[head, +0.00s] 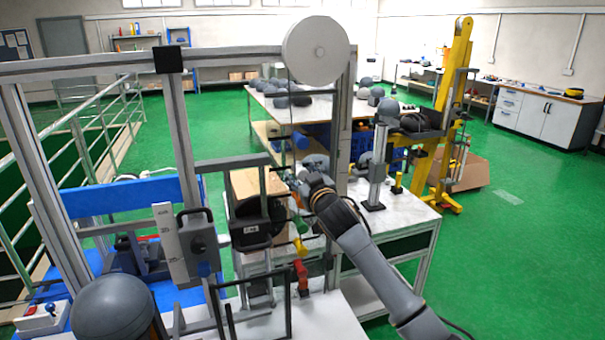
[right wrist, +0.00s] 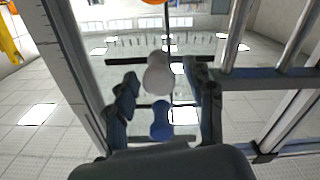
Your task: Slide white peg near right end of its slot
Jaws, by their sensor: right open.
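A white peg (right wrist: 157,75) shows in the right wrist view, between the two fingers of my right gripper (right wrist: 166,90). The fingers are spread apart, with a gap on both sides of the peg. In the head view my right gripper (head: 292,181) is at the drop tower, beside the wooden block; the white peg is not clear there. Dark horizontal bars (right wrist: 125,61) run beside the peg in the wrist view; I cannot tell the slot's ends. My left gripper is not in view.
A blue peg (right wrist: 160,122) shows just below the white one in the wrist view. In the head view a blue piece (head: 300,140) is above my right gripper; a yellow piece (head: 300,246) and a red piece (head: 302,272) are below. Tower posts (head: 342,120) stand close by.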

